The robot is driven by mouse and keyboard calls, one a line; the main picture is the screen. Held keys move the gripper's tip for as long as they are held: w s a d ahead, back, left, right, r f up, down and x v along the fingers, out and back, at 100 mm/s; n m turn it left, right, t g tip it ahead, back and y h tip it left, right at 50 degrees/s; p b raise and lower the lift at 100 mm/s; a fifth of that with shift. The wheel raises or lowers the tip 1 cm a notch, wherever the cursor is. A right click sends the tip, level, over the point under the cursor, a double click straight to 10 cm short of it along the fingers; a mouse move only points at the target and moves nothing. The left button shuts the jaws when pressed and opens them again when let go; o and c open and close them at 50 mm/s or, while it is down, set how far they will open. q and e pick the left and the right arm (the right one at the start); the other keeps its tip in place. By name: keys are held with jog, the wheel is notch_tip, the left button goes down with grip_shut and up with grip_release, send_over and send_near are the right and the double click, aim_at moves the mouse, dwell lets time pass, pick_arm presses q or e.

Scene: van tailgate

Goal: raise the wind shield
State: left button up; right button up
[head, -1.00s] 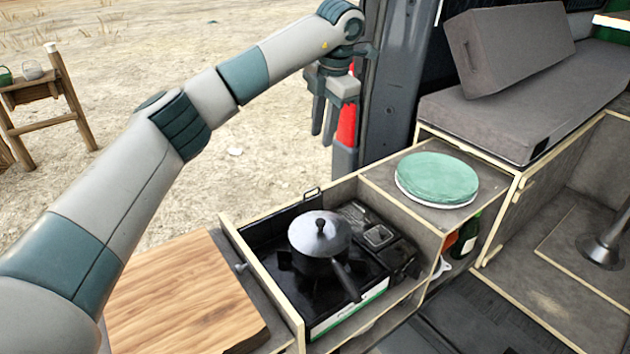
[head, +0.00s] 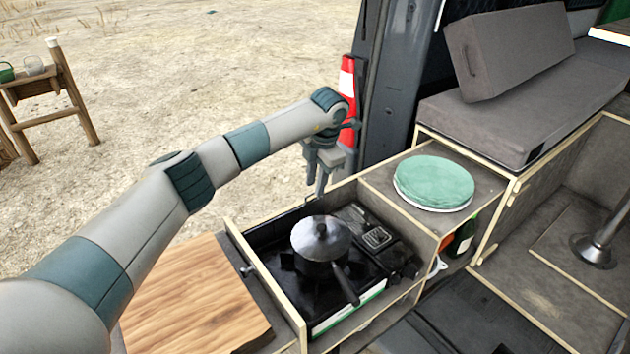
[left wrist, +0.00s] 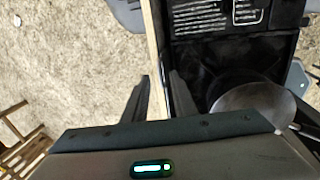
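The black camping stove (head: 285,272) sits in the pulled-out wooden drawer (head: 236,245), with a lidded metal pot (head: 321,240) on it. A dark panel, which looks like the wind shield (head: 272,229), runs along the stove's far side; its handle is hidden behind my gripper. My left gripper (head: 320,190) points down at the drawer's far edge, behind the pot. In the left wrist view, its two fingers (left wrist: 159,98) are apart, with the drawer's wooden edge showing between them and the stove beside it. I cannot tell whether they touch the panel. My right gripper is out of view.
A wooden board (head: 190,300) lies left of the stove. Green plates (head: 434,182) stand on the counter to its right. The van's door pillar (head: 395,80) rises behind. The ground beyond the drawer is open, with a wooden stand (head: 50,95) at far left.

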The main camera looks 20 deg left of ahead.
pick_arm(q)
jog(key=shift+w+a+f, duration=0.1)
jog(key=shift+a+f, duration=0.05)
jog(key=shift+f, duration=0.6)
grip_shut()
dwell(1.0)
